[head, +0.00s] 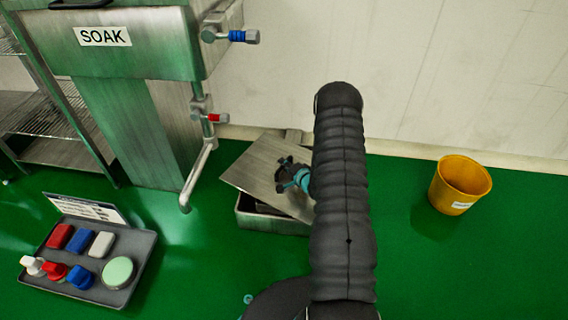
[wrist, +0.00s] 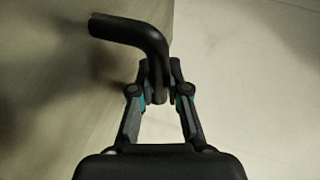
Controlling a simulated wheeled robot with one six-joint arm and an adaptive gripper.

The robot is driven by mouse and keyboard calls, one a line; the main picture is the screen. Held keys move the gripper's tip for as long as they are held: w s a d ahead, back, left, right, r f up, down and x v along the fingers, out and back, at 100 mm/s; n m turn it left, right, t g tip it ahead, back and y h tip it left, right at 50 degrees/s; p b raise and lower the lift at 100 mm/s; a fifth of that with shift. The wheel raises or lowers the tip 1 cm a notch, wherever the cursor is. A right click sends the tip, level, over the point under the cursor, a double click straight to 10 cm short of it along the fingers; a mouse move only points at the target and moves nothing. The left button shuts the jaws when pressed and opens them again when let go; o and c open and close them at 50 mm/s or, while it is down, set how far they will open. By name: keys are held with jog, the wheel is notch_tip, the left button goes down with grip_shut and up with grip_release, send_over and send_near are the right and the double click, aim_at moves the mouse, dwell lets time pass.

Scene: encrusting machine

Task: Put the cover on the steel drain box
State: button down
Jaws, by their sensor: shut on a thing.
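In the head view the steel cover (head: 254,165) is a flat metal plate, turned askew over the steel drain box (head: 262,224). The front wall of the box and a dark strip of its inside show below the cover. I cannot tell whether the cover touches the rim. My gripper (head: 287,181) is at the cover's right part, partly hidden by my arm. In the wrist view my gripper (wrist: 160,90) is shut on the cover's black bent handle (wrist: 140,32), with the plate behind it.
A steel tank marked SOAK (head: 150,45) with a drain pipe (head: 197,170) stands left of the box. A grey tray (head: 125,285) with brushes and coloured blocks lies at lower left. A yellow bucket (head: 459,187) stands right. Green floor between box and bucket is clear.

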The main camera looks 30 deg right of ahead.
jog(key=shift+f, duration=0.35)
jog(key=c, duration=1.1)
grip_release()
jog(key=shift+f, duration=0.15)
notch_tip(320, 180, up, 4)
send_over(301, 190)
jog(key=shift+s, duration=0.15)
